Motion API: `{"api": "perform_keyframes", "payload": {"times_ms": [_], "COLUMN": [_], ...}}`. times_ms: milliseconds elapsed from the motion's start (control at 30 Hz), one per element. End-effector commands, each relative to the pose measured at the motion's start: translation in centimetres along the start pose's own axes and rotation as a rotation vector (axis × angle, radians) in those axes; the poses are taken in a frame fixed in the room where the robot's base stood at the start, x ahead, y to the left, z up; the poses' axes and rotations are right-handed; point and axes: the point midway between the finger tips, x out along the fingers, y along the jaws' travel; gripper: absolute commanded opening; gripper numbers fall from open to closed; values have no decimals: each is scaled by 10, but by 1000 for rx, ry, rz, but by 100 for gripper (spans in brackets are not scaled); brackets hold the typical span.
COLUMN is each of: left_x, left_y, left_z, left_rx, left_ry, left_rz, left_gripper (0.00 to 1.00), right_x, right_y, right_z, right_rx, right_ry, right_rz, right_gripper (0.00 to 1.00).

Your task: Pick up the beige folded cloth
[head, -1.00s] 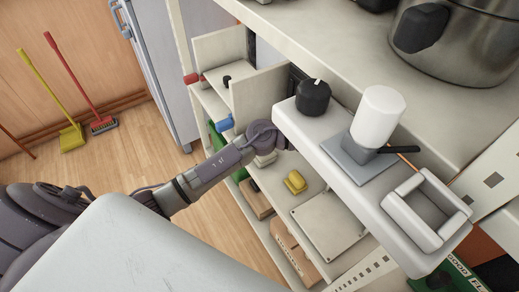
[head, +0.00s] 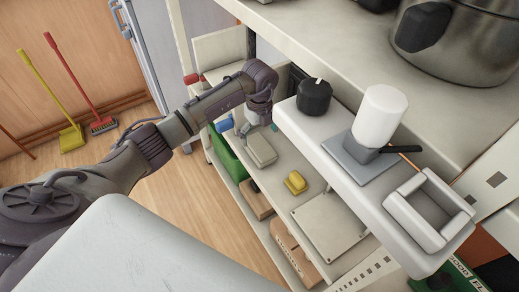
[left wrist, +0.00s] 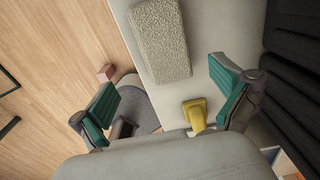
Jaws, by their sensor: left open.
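The beige folded cloth (head: 261,150) lies flat on the shelf board below the white ledge. In the left wrist view it is a rough-textured beige rectangle (left wrist: 160,42) at the top, near the shelf's edge. My left gripper (head: 256,127) points down just behind the cloth in the head view, apart from it. In the left wrist view its two green-padded fingers (left wrist: 165,92) are spread wide with nothing between their tips; the cloth lies beyond them. My right gripper is in neither view.
A yellow object (head: 295,182) sits on the same shelf, close to my right-hand finger in the wrist view (left wrist: 196,113). A white flat board (head: 330,225) lies nearer.

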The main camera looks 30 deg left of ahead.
Motion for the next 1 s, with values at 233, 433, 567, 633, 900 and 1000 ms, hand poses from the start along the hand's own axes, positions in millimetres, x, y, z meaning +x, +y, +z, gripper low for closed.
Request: {"api": "perform_keyframes", "payload": {"times_ms": [233, 433, 567, 633, 900, 1000], "left_x": [25, 49, 68, 74, 77, 77], "left_y": [-1, -5, -7, -7, -7, -7], "left_z": [0, 0, 2, 2, 2, 2], "left_rx": [1, 0, 0, 2, 2, 2], "left_ry": [2, 5, 4, 4, 2, 2], "left_rz": [-2, 0, -1, -2, -3, -3], "left_gripper": [100, 100, 100, 100, 100, 85], "right_x": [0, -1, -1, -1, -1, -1], "right_y": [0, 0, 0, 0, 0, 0], "right_z": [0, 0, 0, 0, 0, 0], "right_rx": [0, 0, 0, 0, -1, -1], "right_ry": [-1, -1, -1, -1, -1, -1], "right_rz": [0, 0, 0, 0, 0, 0], "right_gripper": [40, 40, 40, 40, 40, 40]}}
